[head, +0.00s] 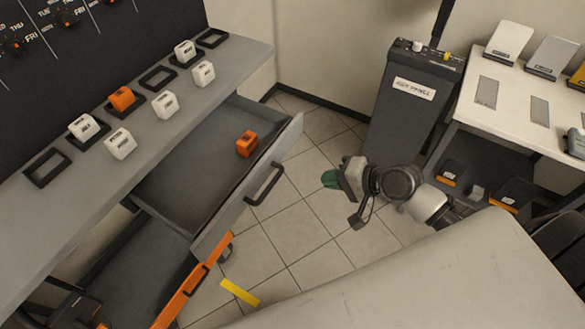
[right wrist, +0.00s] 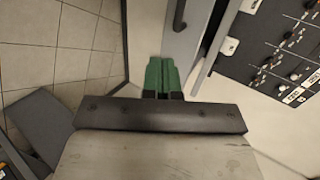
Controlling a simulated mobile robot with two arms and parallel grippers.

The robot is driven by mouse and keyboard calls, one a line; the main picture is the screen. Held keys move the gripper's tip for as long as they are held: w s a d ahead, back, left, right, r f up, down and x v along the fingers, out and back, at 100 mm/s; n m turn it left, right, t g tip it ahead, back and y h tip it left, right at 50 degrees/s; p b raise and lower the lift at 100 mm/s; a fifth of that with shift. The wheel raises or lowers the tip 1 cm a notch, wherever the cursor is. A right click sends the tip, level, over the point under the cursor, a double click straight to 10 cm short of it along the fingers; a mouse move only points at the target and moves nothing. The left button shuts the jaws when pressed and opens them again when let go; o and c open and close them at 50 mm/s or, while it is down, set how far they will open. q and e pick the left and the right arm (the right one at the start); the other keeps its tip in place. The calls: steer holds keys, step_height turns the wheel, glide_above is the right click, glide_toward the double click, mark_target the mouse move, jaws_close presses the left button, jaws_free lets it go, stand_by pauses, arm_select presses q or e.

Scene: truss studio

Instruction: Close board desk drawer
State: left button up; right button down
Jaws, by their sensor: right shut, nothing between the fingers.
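The desk drawer (head: 228,215) is pulled out from under the grey board desk (head: 235,60) in the head view. A dark bar handle (head: 265,186) is on its front, and an orange cube (head: 247,144) lies inside. My right gripper (head: 330,179) is to the right of the drawer front, apart from the handle, with its green fingers shut and empty. In the right wrist view the green fingers (right wrist: 162,76) are together, and the drawer front (right wrist: 184,42) with its handle (right wrist: 180,16) shows beyond them. My left gripper is not in view.
Several white blocks, an orange block (head: 122,98) and dark frames sit on the desktop. A dark cabinet (head: 408,105) stands at the back, beside a white table (head: 510,105). A pale surface (head: 430,280) fills the lower right. Tiled floor is clear around the gripper.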

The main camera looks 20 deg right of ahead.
mark_target(271, 158)
steer(key=r+p+x, duration=0.1)
steer(key=p+x, duration=0.1)
steer(key=x, duration=0.8)
steer(key=shift+w+a+r, duration=0.35)
steer(key=shift+w, duration=0.1)
steer(key=w+a, duration=0.1)
steer(key=w, duration=0.1)
steer(key=w+a, duration=0.4)
steer(key=w, duration=0.1)
steer(key=shift+a, duration=0.2)
steer(key=w+a+b, duration=0.1)
steer(key=w+a, duration=0.1)
steer(key=w, duration=0.1)
steer(key=w+a+b, duration=0.1)
steer(key=w+a, duration=0.2)
steer(key=w+a+b, duration=0.2)
steer(key=w, duration=0.1)
steer(key=shift+w+a+f, duration=0.1)
steer(key=shift+w+a, duration=0.05)
steer(key=shift+w+a+b, duration=0.3)
steer(key=shift+w+a, duration=0.05)
steer(key=shift+w, duration=0.1)
steer(key=shift+r, duration=0.3)
